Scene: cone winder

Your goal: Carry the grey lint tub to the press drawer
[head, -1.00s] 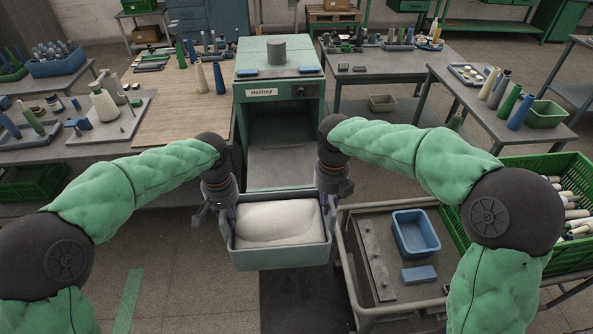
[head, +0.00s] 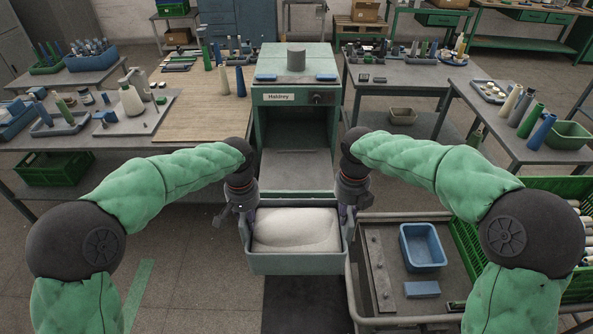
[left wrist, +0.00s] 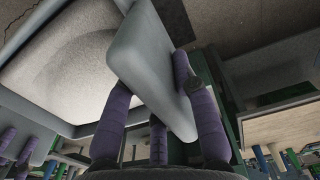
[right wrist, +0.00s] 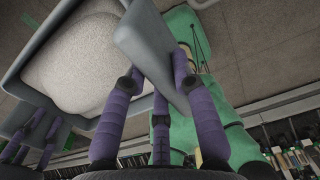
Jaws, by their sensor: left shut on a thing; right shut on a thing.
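The grey lint tub (head: 297,264) hangs level in front of the press, with a pale mass of lint (head: 296,230) filling it. My left gripper (head: 249,213) is shut on the tub's left end wall, which shows between its purple fingers in the left wrist view (left wrist: 150,75). My right gripper (head: 347,212) is shut on the right end wall, also between the fingers in the right wrist view (right wrist: 155,60). The green press (head: 265,140), labelled Haldrey, has an open front. A flat grey surface (head: 297,170) lies low in it, nearest the tub; I cannot tell if it is the drawer.
A cart (head: 385,308) at the lower right carries a blue tray (head: 423,265) and a blue block; its left rail is close to the tub. A green crate of cones (head: 545,190) stands beyond it. Tables (head: 195,135) flank the press. A dark mat (head: 305,300) lies on the floor.

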